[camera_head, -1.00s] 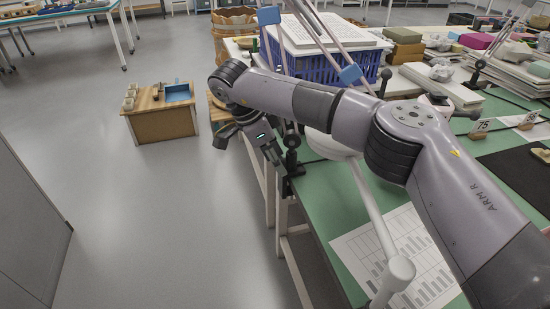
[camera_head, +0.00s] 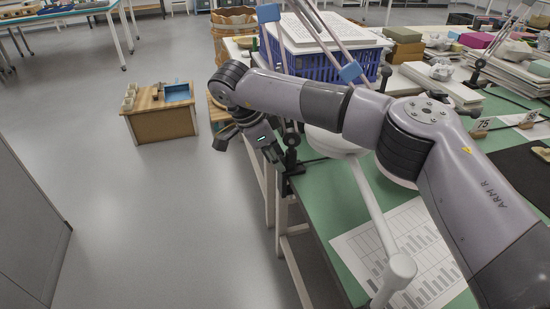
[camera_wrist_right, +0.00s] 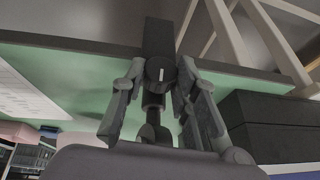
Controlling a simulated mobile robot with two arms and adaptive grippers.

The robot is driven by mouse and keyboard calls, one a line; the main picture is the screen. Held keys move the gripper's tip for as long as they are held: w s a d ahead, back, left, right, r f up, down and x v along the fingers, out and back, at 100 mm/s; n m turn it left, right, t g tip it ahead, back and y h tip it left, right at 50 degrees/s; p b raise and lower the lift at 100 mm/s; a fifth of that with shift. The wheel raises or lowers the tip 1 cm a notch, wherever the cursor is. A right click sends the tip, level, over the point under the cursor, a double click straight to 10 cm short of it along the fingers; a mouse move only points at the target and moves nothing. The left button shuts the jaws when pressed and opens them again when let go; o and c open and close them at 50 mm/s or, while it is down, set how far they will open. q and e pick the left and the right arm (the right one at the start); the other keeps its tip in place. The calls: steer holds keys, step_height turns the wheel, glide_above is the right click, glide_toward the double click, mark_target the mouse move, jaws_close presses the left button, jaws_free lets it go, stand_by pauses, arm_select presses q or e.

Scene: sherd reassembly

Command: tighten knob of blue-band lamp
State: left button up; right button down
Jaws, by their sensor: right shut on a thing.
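The blue-band lamp has slim pale struts with blue bands (camera_head: 350,72) and rises behind my right arm at the table's edge. Its black clamp (camera_head: 291,168) grips the left edge of the green table. My right gripper (camera_head: 279,158) is at this clamp, below the tabletop's edge in the picture. In the right wrist view, its two fingers (camera_wrist_right: 160,76) are shut on either side of a dark knob (camera_wrist_right: 158,68) with a white mark. In the head view the knob is hidden or too small to make out. My left gripper is not in view.
A blue crate (camera_head: 318,66) with papers stands on the table behind my right arm. A white lamp arm (camera_head: 372,205) crosses above a printed sheet (camera_head: 425,240). A small wooden cabinet (camera_head: 163,124) stands on the floor at left.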

steer(key=shift+s+d+f+t+b, duration=0.1)
steer(key=shift+f+t+b, duration=0.1)
steer(key=shift+t+b, duration=0.7)
steer(key=shift+b, duration=0.5)
steer(key=shift+s+m+t+y+b, duration=0.1)
steer(key=shift+m+t+y+b, duration=0.25)
steer(key=shift+t, duration=0.25)
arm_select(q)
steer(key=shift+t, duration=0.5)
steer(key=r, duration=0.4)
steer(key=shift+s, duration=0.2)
arm_select(e)
steer(key=shift+r, duration=0.15)
steer(key=c, duration=1.3)
jaws_free()
steer(key=v, duration=1.2)
